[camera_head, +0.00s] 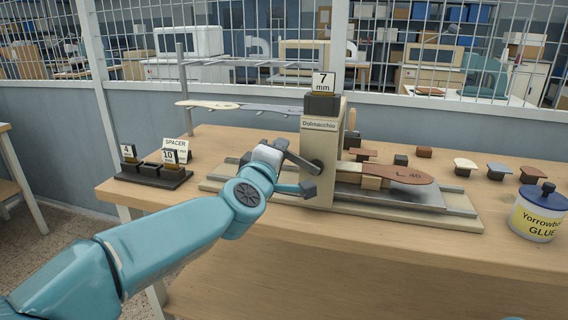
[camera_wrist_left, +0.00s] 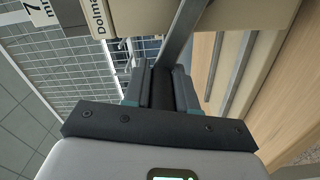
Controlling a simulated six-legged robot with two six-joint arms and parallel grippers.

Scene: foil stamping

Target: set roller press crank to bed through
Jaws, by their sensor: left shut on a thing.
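The roller press (camera_head: 319,150), a cream upright marked Dolmacchio with a 7 mm tag on top, stands on the wooden bench. Its grey crank arm (camera_head: 301,161) runs from the hub on the near side up and left to my left gripper (camera_head: 284,157). In the left wrist view the fingers (camera_wrist_left: 163,90) are shut on a dark grip at the end of the grey crank bar (camera_wrist_left: 184,35). The fingers hide most of the grip. The grey press bed (camera_head: 452,204) extends to the right, with a brown paddle-shaped piece (camera_head: 400,174) marked L 46 above it. My right gripper is not in view.
A dark spacer rack (camera_head: 155,178) with 4 and 10 tags stands left of the press. A glue pot (camera_head: 538,213) is at the right edge. Several small shaped blocks (camera_head: 497,171) lie behind the bed. The front right of the bench is clear.

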